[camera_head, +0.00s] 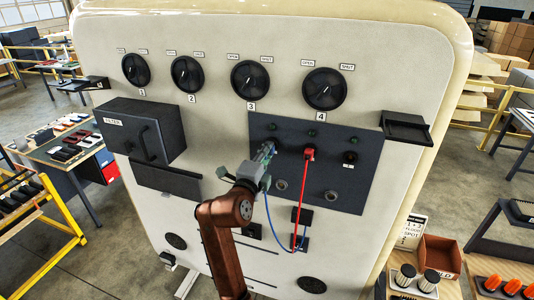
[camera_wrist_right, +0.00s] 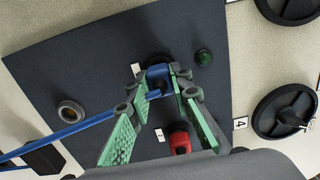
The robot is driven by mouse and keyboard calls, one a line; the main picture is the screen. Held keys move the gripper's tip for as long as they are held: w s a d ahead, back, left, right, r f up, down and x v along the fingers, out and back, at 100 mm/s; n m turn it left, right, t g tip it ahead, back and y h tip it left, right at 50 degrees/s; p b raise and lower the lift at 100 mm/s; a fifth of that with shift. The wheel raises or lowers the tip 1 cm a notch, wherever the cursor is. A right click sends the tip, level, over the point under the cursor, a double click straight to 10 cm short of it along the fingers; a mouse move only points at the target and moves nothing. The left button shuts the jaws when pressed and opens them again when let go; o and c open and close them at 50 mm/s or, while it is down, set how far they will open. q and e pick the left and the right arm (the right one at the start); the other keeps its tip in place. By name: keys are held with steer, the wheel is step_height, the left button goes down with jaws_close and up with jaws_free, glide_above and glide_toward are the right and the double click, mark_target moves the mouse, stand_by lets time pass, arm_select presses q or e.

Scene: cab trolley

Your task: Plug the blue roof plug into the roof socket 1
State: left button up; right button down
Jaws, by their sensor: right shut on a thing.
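The blue roof plug (camera_head: 269,147) is between the fingers of my right gripper (camera_head: 265,155), at the upper left of the dark socket panel (camera_head: 367,185). In the right wrist view my right gripper (camera_wrist_right: 155,98) has its green fingers shut on the blue plug (camera_wrist_right: 159,80). The plug's front is at a dark round socket, which the plug and fingers largely hide. I cannot tell how deep it sits or read the socket's number. A blue cable (camera_wrist_right: 75,131) trails from the plug. My left gripper is not in view.
A red plug (camera_head: 309,153) sits in the socket just right, close to my right gripper; its red cable (camera_head: 300,210) hangs down. Open round sockets (camera_head: 331,196) lie lower on the panel. Four numbered knobs, including knob 4 (camera_head: 325,89), are above. A filter box (camera_head: 142,131) is left.

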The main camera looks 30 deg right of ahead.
stand_by(0.4)
steer(key=shift+b, duration=0.45)
steer(key=shift+a, duration=0.1)
steer(key=shift+w+d, duration=0.45)
steer(key=shift+d, duration=0.05)
steer(key=c, duration=1.7)
jaws_free()
steer(key=shift+o, duration=0.2)
